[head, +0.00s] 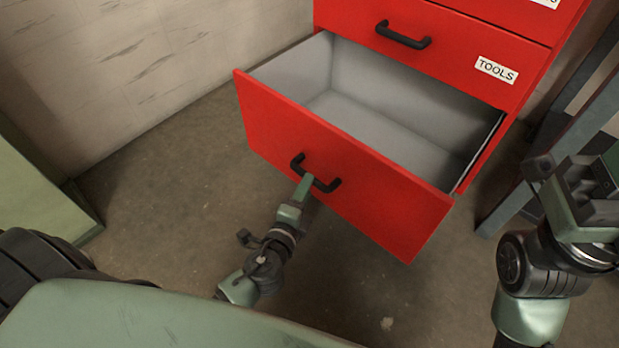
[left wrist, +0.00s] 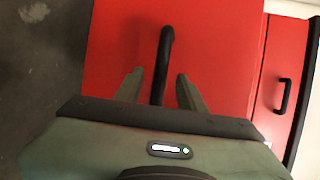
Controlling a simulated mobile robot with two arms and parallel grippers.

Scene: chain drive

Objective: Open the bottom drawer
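The bottom drawer (head: 340,160) of the red cabinet is pulled well out, and its grey inside is empty where I can see it. Its black handle (head: 316,175) is on the red front. My left gripper (head: 304,187) is at this handle. In the left wrist view the handle (left wrist: 163,65) stands between the two fingers (left wrist: 160,90), which are apart with a gap on each side of it. My right gripper (head: 590,185) is at the right edge of the head view, away from the cabinet; its fingertips do not show clearly.
A closed drawer labelled TOOLS (head: 460,55) with a black handle (head: 403,36) is above. A grey metal frame (head: 510,205) stands right of the cabinet. A pale wall (head: 130,60) is behind, a green block (head: 40,185) at left. The floor left of the drawer is clear.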

